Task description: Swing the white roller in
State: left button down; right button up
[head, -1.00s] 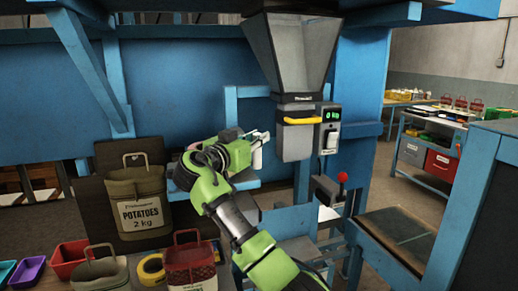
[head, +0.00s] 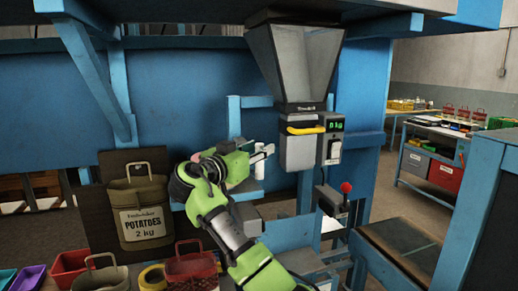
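A small white upright cylinder, which looks like the white roller (head: 259,170), stands by the blue frame left of the weighing hopper. Its upper part is hidden by my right gripper (head: 268,151). The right gripper comes up from below and points right, with its fingers a little apart and nothing clear between them. The fingers overlap the roller's top in the picture; I cannot tell whether they touch it. My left gripper is not in view.
The hopper (head: 293,62) has a yellow handle (head: 305,130) and a display box (head: 333,140) close to the right of the gripper. A red-knobbed lever (head: 346,187) is below. Red baskets (head: 190,265) stand in front.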

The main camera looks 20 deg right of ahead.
jog(key=v, duration=1.1)
jog(key=shift+a, duration=0.15)
jog(key=shift+r, duration=0.1)
